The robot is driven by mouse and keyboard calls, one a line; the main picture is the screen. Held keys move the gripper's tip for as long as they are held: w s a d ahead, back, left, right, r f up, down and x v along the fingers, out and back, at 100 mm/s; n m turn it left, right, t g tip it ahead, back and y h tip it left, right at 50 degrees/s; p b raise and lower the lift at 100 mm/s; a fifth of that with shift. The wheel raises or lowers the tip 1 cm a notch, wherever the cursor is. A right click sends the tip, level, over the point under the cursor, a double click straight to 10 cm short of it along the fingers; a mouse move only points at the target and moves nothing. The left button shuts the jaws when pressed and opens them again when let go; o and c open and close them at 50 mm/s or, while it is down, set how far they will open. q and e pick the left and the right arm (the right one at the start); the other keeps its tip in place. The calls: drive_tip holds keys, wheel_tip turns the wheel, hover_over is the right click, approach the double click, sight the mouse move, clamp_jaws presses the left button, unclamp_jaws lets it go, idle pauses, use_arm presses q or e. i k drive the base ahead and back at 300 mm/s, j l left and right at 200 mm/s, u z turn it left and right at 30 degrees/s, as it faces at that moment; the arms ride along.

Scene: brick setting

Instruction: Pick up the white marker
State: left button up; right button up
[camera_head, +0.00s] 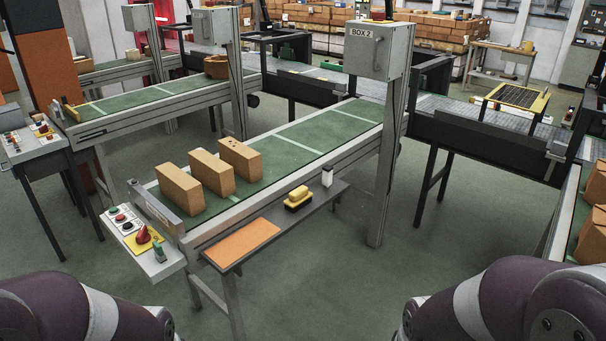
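A small upright white object with a dark top (327,176) stands at the right end of the narrow grey side shelf (318,201). It may be the white marker, but it is too small to tell. No other marker shows clearly. Neither gripper is in view; only purple and white links of my arms show at the bottom left and bottom right corners.
On the shelf lie a yellow-and-black object (298,198) and an orange-brown board (242,242). Several brown bricks (180,190) stand on the green conveyor (285,155) behind. A control panel (143,243) juts out at left; a post with a grey box (379,50) rises at right.

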sight(327, 169)
drive_tip(key=i+j, duration=0.15)
drive_tip(key=i, duration=0.3)
drive_tip(key=i+j, duration=0.15)
drive_tip(key=i, duration=0.3)
drive_tip(key=i+j+z, duration=0.1)
drive_tip(key=i, duration=0.35)
drive_tip(key=i+l, duration=0.35)
drive_tip(key=l, duration=0.2)
drive_tip(key=i+l, duration=0.75)
drive_tip(key=l, duration=0.3)
drive_tip(key=i+l, duration=0.4)
drive_tip(key=k+l+z, duration=0.05)
drive_tip(key=l, duration=0.05)
